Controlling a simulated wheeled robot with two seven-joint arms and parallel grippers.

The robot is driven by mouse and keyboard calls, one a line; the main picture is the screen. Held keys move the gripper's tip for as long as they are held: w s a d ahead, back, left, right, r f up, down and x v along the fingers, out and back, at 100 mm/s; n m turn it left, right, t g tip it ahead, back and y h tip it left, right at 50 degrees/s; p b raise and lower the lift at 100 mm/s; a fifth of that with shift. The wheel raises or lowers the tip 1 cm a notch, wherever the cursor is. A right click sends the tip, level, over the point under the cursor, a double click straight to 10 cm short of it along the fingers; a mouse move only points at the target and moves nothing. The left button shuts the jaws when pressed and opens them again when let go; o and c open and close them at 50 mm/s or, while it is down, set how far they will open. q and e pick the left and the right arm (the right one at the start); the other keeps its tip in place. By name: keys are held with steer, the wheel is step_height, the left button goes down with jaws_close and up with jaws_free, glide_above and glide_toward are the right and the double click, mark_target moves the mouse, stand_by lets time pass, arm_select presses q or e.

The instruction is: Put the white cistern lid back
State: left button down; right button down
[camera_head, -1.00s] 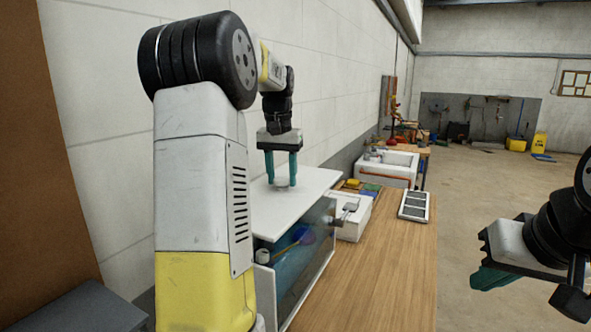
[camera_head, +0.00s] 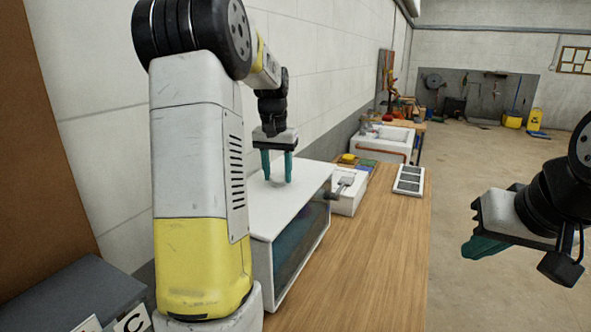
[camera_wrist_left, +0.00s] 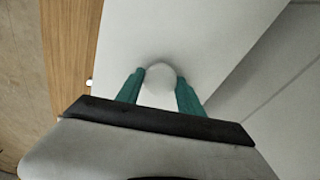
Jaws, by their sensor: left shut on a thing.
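The white cistern lid (camera_head: 305,195) lies flat over the top of the cistern (camera_head: 271,281), a white box with a dark clear front. From the head view I see no gap between them; my arm hides the near left part. My left gripper (camera_head: 277,181) points down and is shut on the lid's round white knob, which shows between the teal fingers in the left wrist view (camera_wrist_left: 160,80). The lid also fills much of that view (camera_wrist_left: 210,35). My right gripper (camera_head: 484,246) hangs at the right, away from the cistern; its finger gap is unclear.
The wooden bench (camera_head: 375,245) is clear right of the cistern. Behind it stand a small white box (camera_head: 347,203), a grey-panelled tray (camera_head: 408,181) and a white sink (camera_head: 385,143). The wall runs close along the left. A grey box (camera_head: 75,295) is at lower left.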

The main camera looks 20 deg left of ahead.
mark_target(277, 177)
arm_select(q)
steer(key=shift+f, duration=0.55)
stand_by(0.4)
steer(key=c, duration=0.7)
jaws_free()
steer(key=shift+o, duration=0.2)
steer(key=r, duration=0.5)
steer(key=s+r, duration=0.1)
steer(key=r, duration=0.1)
steer(key=shift+r, duration=0.2)
steer(key=shift+s+d+r, duration=0.1)
steer(key=shift+r, duration=0.2)
steer(key=s+d+f+t, duration=0.1)
steer(key=s+d, duration=0.3)
steer(key=s, duration=0.4)
steer(key=s+d+t+h, duration=0.1)
steer(key=s+d+t, duration=0.1)
steer(key=s+d, duration=0.3)
steer(key=s+d+f+m+t+h, duration=0.1)
steer(key=s+d, duration=0.3)
steer(key=s, duration=0.6)
steer(key=shift+s+d+f+t, duration=0.3)
steer(key=shift+s+d+t, duration=0.05)
steer(key=shift+s+t, duration=0.05)
